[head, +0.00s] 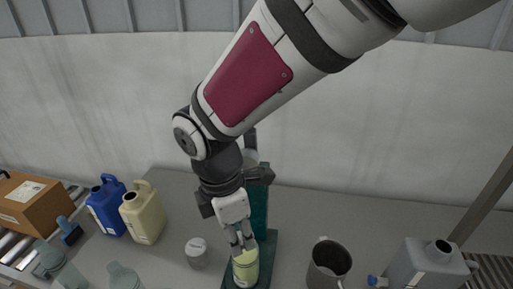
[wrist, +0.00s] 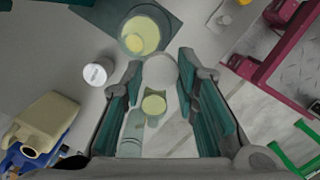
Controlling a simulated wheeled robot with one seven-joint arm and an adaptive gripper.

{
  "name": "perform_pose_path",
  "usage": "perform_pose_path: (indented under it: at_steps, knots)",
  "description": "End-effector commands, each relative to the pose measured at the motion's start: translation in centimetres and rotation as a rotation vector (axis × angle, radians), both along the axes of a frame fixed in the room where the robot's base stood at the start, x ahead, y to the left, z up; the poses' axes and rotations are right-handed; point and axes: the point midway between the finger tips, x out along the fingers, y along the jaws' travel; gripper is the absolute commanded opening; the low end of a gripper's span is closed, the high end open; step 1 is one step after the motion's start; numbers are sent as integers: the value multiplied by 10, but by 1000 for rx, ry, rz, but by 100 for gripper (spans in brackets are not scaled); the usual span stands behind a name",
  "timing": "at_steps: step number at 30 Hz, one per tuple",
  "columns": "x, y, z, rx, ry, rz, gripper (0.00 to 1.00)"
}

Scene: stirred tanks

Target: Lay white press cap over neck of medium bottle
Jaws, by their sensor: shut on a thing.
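My gripper (head: 242,243) points down over the workbench, just above a vessel of yellow liquid (head: 246,268) in the head view. In the wrist view my gripper (wrist: 160,68) has its two teal fingers on either side of a pale white disc, which looks like the white press cap (wrist: 160,71). The cap is hidden in the head view. The yellow-liquid vessel (wrist: 143,32) shows beyond the fingertips in the wrist view, apart from the cap. A pale bottle (wrist: 131,135) and a small yellow round shape (wrist: 154,105) show between the fingers; I cannot tell which is the medium bottle.
A white-lidded jar (head: 197,252) stands left of the vessel, a grey mug (head: 328,265) right. A cream jug (head: 144,213) and blue jug (head: 106,206) stand at back left. A grey canister (head: 425,265) is at right. A dark green stand (head: 258,210) rises behind the vessel.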

Motion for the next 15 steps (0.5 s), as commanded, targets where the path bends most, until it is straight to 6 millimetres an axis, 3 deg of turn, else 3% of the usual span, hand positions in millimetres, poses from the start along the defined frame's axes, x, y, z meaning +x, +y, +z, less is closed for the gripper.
perform_pose_path:
  at_steps: [8, 11, 15]
  knots:
    - [42, -5, -3, 2, -2, -3, 20]
    - [38, -5, -15, 0, 1, 1, 20]
    - [36, -5, -15, 0, 0, -1, 20]
